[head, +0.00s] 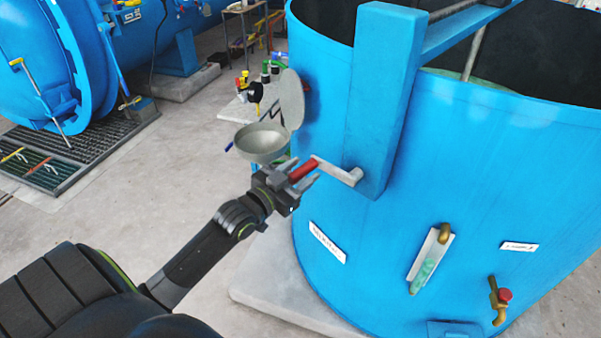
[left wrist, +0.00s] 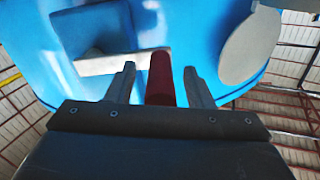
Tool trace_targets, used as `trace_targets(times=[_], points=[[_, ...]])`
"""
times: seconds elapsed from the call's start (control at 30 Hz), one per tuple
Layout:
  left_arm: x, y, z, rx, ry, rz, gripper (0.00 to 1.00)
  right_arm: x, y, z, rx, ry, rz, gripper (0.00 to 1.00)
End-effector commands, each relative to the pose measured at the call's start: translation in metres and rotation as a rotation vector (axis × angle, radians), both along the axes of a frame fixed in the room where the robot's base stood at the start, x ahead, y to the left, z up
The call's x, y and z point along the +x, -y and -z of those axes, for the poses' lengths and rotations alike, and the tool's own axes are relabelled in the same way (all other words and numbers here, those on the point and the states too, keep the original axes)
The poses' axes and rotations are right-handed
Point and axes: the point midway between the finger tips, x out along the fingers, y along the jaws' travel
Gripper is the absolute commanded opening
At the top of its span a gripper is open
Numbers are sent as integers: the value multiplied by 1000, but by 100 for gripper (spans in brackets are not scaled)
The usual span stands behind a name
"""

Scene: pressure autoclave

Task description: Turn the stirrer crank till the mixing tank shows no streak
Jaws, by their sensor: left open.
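The blue mixing tank (head: 480,180) fills the right of the head view. The stirrer crank (head: 337,172) has a grey arm on the tank's blue upright and a red handle (head: 304,169) pointing left. My left gripper (head: 296,178) is open, with its fingers on either side of the red handle. In the left wrist view the red handle (left wrist: 160,80) stands between the two fingertips (left wrist: 160,85), with a gap visible on each side. A sight glass (head: 430,260) with a greenish lower part sits on the tank wall. Only a sliver of greenish contents shows inside the tank. My right gripper is not in view.
A grey bowl-shaped funnel (head: 261,142) with a raised round lid (head: 292,98) stands just behind my left gripper. A brass tap (head: 498,298) sticks out low on the tank. A blue autoclave (head: 40,60) stands at the left; the floor (head: 130,195) between is clear.

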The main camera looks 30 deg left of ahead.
Motion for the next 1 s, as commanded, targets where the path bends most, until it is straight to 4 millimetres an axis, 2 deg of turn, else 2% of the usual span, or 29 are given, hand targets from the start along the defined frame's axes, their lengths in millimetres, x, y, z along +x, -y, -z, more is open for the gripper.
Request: trace_targets(times=[0.3,0.67,1.0], points=[[2,0,0,-1,-1,0,48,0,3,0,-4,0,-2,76],[2,0,0,0,-1,0,0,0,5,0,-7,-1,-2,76],[2,0,2,-17,-3,0,0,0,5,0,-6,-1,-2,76]])
